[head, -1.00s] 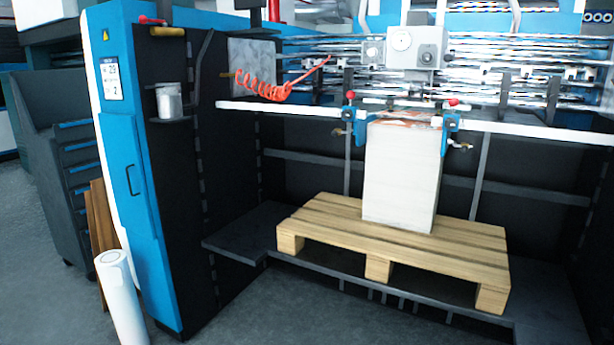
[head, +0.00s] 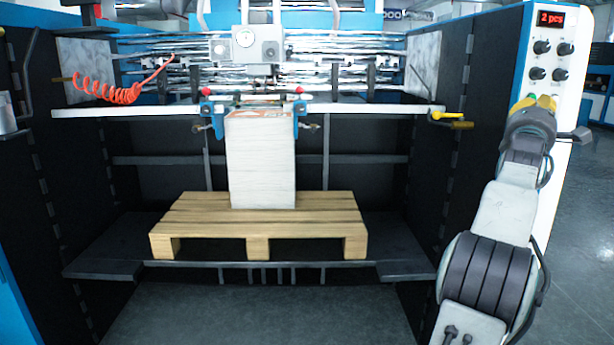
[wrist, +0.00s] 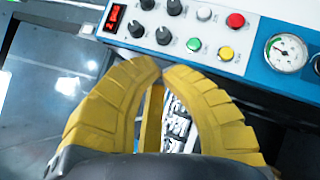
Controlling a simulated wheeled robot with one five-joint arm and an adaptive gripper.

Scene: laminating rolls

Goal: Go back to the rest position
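My gripper (head: 526,102) is at the right in the head view, at the end of my raised arm, in front of the machine's right-hand control column. Only a little of its yellow fingers shows there. In the wrist view my gripper's (wrist: 162,70) yellow ribbed fingers curve together and their tips nearly meet. I see nothing held between them. The control panel (wrist: 205,35) with black knobs, a red button, a yellow button and a green button lies beyond the fingertips, apart from them.
A paper stack (head: 262,165) stands on a wooden pallet (head: 190,222) inside the machine. A white bar (head: 150,111) crosses above, with a red coiled hose (head: 105,92) at left. A pressure gauge (wrist: 287,52) sits beside the panel. Open floor (head: 590,240) lies at right.

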